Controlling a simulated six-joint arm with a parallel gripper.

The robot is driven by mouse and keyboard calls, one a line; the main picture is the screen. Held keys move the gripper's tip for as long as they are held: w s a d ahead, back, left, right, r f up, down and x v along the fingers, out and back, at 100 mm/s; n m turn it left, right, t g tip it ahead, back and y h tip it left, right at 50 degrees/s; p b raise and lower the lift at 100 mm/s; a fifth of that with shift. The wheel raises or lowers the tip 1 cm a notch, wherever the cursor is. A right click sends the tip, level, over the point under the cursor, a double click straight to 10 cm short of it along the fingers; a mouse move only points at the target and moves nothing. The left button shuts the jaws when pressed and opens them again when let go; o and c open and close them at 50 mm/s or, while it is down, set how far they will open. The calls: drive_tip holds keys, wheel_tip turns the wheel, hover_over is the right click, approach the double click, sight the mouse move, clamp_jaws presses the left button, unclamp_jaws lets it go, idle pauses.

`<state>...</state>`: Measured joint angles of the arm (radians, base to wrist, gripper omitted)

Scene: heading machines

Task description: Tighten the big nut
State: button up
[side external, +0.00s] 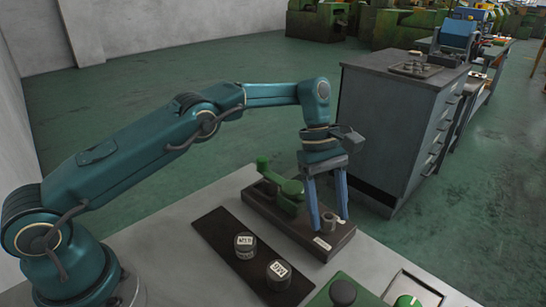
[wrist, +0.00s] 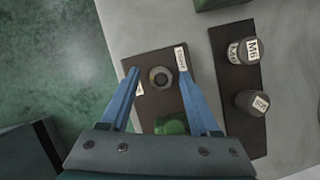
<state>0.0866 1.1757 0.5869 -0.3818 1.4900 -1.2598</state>
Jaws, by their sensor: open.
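A brown base plate (side external: 292,228) carries a green lever part (side external: 284,192) and a small grey round piece with a dark centre (side external: 328,222). The round piece also shows in the wrist view (wrist: 158,78), and may be the big nut. My gripper (side external: 331,224) points down with its blue fingers apart, one on either side of this piece. In the wrist view my gripper (wrist: 157,72) is open around it, with a gap to each finger. I cannot tell exactly how high the tips are above the plate.
A dark plate (side external: 214,228) beside it holds two labelled grey cylinders, one marked M6 (wrist: 242,50) and another (wrist: 252,103). A green part with a dark knob (side external: 343,291) and a box with a green button (side external: 407,301) sit in front. A grey cabinet (side external: 390,125) stands behind.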

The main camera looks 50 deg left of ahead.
drive_tip(key=shift+n, duration=0.4)
